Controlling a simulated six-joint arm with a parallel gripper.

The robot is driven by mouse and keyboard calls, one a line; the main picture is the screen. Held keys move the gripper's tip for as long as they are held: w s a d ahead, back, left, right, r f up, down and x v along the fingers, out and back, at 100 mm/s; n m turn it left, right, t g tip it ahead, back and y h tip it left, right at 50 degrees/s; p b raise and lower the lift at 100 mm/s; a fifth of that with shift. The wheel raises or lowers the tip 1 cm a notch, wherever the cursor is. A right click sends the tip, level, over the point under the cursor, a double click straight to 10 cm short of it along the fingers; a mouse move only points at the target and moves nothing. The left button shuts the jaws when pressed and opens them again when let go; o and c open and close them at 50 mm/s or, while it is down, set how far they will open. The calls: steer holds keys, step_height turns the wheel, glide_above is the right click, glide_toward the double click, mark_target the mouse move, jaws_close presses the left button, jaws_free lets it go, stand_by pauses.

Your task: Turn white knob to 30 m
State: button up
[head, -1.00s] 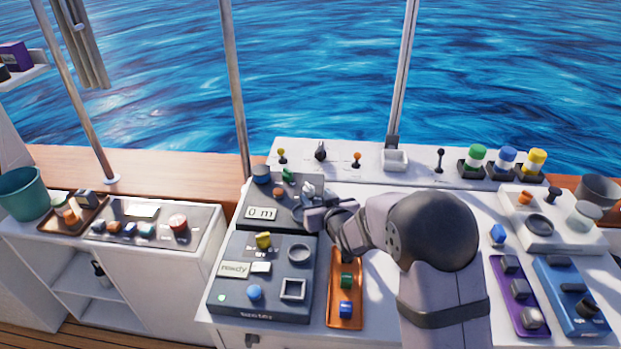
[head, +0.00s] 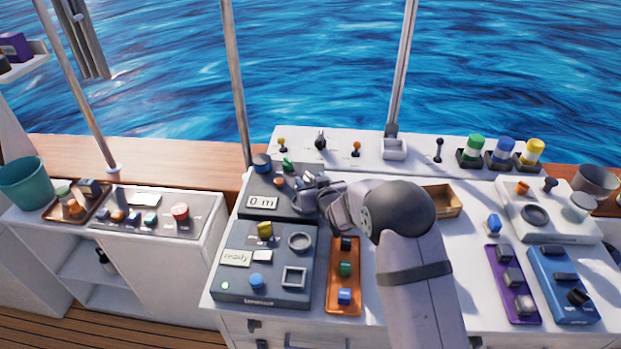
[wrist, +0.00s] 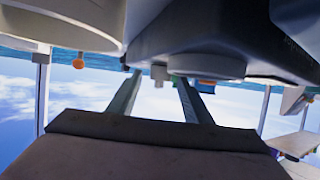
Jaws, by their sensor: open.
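The dark unit (head: 285,212) at the back left of the console has a display (head: 262,202) reading "0 m". My gripper (head: 304,190) is at this unit's right side and covers most of the white knob in the head view. In the wrist view, which looks upside down, a small pale knob (wrist: 158,72), seemingly the white one, shows between the two open fingers (wrist: 157,84). The fingers stand on either side of it, with gaps visible. I cannot tell whether either finger touches it.
An orange knob (head: 279,182) and a green one (head: 287,164) are close by on the same unit. The grey "ready" panel (head: 232,285) lies in front, and an orange tray (head: 343,310) with several blocks lies to its right. A wooden box (head: 441,200) is right of my arm.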

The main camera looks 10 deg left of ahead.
steer(key=shift+w+a+f, duration=0.15)
steer(key=shift+w, duration=0.15)
steer(key=c, duration=1.1)
steer(key=shift+o, duration=0.2)
steer(key=shift+a+m+t+h+b, duration=0.15)
steer(key=shift+m+t+h+b, duration=0.15)
steer(key=shift+m+h+b, duration=0.55)
steer(key=shift+a+r+m+h, duration=0.15)
steer(key=shift+r+m+h, duration=0.15)
steer(key=shift+m+h, duration=0.2)
steer(key=shift+f+h, duration=0.15)
steer(key=shift+h, duration=0.2)
